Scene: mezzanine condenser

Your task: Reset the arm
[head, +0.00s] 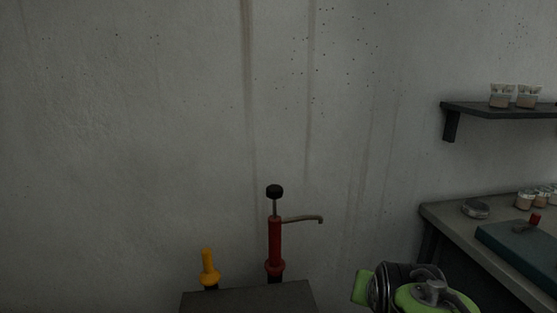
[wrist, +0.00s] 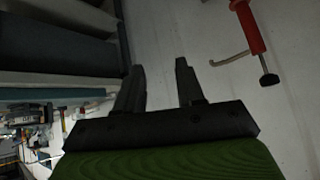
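My gripper (wrist: 160,85) shows in the wrist view with its two dark fingers apart and nothing between them. In the head view only part of my green and dark arm shows at the bottom right, and the fingers cannot be made out there. A red hand pump (head: 275,245) with a black knob and a bent spout stands upright on a dark box top in the head view. The pump also shows at the upper right of the wrist view (wrist: 248,30), apart from the fingers.
A yellow fitting (head: 209,268) stands left of the pump on the dark box (head: 250,299). At right is a bench (head: 460,232) with jars, a round tin (head: 475,209) and a teal board (head: 515,245). A wall shelf (head: 490,109) holds cups. The wall at left is bare.

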